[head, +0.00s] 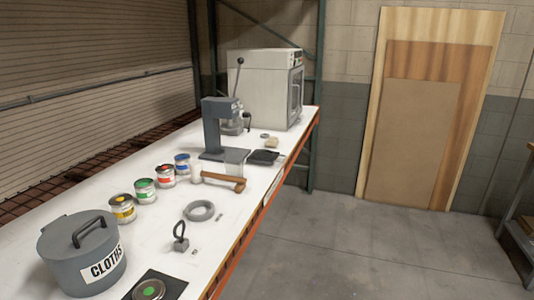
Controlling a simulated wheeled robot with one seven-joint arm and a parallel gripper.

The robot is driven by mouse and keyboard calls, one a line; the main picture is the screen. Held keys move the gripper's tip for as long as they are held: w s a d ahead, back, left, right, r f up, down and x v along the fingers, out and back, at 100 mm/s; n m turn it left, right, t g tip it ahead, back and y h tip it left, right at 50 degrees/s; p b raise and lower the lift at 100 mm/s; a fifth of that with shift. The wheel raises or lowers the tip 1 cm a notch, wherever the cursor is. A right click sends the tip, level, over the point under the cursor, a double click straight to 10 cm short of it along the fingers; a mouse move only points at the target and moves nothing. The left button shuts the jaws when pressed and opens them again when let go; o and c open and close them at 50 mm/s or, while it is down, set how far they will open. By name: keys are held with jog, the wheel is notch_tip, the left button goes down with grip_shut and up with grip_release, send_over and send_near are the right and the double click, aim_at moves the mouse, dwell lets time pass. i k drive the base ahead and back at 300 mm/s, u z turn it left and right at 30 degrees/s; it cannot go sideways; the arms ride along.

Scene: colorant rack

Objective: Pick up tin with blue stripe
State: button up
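The tin with a blue stripe (183,164) stands upright on the white bench top, at the far end of a slanting row of small tins. It is nearest the grey press. The tin with a red stripe (166,177) is just in front of it and to the left. The green-striped tin (145,191) and the yellow-striped tin (122,210) follow toward the near left. My gripper does not show in the head view.
A mallet (220,181) lies right of the tins. A grey ring (199,211), a small weight with a loop (181,240) and a CLOTHS bin (82,254) occupy the near bench. The press (222,129) and a white oven (262,88) stand beyond.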

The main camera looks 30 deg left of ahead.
aim_at(182, 161)
jog(key=z, duration=0.1)
jog(key=i, duration=1.6)
jog(key=u, duration=0.65)
jog(key=i, duration=1.05)
jog(key=u, duration=1.95)
jog(key=i, duration=1.15)
jog(key=u, duration=0.35)
